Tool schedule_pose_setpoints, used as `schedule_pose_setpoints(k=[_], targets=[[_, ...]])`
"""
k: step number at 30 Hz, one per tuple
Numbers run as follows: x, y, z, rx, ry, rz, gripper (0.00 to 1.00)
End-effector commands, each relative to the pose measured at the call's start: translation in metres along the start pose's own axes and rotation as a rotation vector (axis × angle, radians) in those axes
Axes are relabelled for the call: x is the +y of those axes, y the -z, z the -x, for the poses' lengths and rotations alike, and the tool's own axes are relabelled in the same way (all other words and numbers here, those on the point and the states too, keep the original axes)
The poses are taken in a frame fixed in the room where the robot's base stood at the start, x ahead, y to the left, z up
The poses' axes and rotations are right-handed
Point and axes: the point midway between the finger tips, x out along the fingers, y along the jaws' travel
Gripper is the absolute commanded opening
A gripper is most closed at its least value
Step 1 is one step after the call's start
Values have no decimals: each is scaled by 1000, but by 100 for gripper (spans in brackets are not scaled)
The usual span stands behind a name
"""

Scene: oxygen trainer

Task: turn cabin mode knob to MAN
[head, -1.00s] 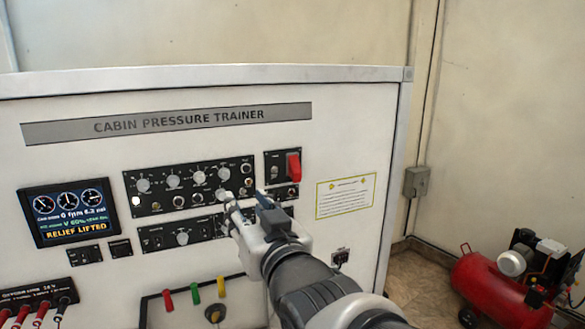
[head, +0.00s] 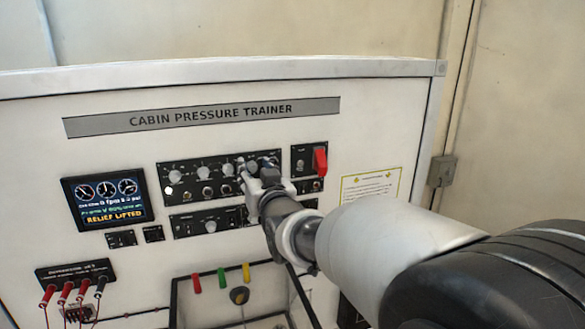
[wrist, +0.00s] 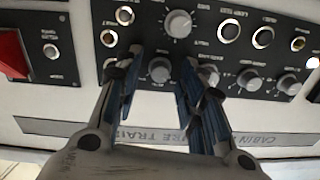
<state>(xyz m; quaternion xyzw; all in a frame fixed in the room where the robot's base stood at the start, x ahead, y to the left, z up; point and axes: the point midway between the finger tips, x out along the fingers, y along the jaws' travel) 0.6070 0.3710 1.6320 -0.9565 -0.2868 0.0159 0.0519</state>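The black control panel (head: 163,185) carries rows of knobs and switches. In the wrist view, which shows the panel upside down, a small grey knob (wrist: 159,70) sits between my fingertips. My gripper (wrist: 163,58) is open, with one finger on each side of this knob and a visible gap around it. I cannot tell whether the fingertips touch the panel. In the head view, my gripper (head: 258,170) is at the panel's right end and hides part of it. The labels are too small to read, so I cannot tell which knob is the cabin mode knob or its setting.
A larger grey knob (wrist: 178,23) and several toggle switches are close to the fingers. A red switch guard (head: 320,160) stands out just right of the panel. The display (head: 104,201) reads RELIEF LIFTED. Red, green and yellow handles are below.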

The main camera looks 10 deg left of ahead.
Motion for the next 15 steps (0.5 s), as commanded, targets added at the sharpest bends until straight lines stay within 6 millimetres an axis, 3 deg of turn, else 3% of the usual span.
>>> schedule_pose_setpoints(k=[6,15], targets=[[0,0,0,0,0,0,36],[0,0,0,1,0,0,16]])
